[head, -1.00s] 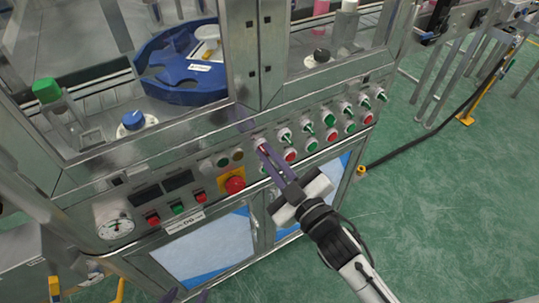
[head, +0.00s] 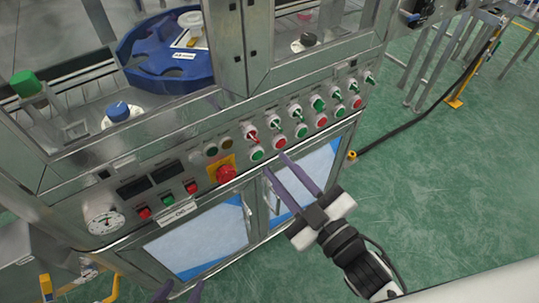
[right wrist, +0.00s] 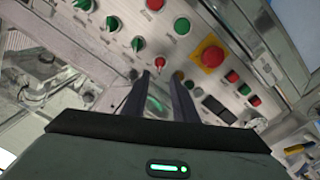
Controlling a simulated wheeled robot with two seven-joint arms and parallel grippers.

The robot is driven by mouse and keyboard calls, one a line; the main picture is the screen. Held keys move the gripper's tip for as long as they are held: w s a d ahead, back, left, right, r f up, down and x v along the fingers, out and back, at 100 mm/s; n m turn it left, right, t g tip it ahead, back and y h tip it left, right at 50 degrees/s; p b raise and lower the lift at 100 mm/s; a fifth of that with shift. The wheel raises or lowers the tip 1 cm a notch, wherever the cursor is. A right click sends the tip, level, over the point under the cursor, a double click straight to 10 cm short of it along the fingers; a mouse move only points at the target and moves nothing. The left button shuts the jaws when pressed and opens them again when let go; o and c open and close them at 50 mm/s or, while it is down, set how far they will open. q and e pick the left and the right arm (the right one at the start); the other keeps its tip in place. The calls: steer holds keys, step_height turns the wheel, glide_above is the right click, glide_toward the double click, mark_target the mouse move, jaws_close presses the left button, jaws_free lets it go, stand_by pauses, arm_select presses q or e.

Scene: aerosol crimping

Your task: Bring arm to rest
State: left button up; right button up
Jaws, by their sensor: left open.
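My right gripper (head: 277,164) is in front of the lower edge of the machine's control panel (head: 80,203). Its two dark fingers are apart with nothing between them, and it stands off the panel. In the right wrist view its fingers (right wrist: 160,82) frame a green button partly seen in the gap. A selector knob with a red handle (head: 251,136) is above and left of the fingertips; it also shows in the right wrist view (right wrist: 160,66). My left gripper (head: 179,289) shows only its fingertips at the bottom edge, apart and empty.
Green-handled knobs (head: 297,112) and buttons line the panel. Behind are a blue rotary plate (head: 165,62) and a blue-capped part (head: 118,112). Green floor (head: 440,190) is open at right.

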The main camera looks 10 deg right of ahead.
steer(key=shift+v, duration=0.8)
steer(key=s+d+f+m+g+h, duration=0.1)
steer(key=s+d+f+m+g, duration=0.1)
steer(key=f, duration=0.6)
steer(key=s+d+f+m+g+h, duration=0.2)
steer(key=s+f, duration=0.3)
steer(key=f, duration=0.3)
steer(key=s+d+f+m+g+h, duration=0.1)
steer(key=s+f+m+g, duration=0.3)
steer(key=f, duration=0.4)
steer(key=shift+s+d+m+h, duration=0.2)
steer(key=shift+d+m+h, duration=0.1)
steer(key=shift+d, duration=0.55)
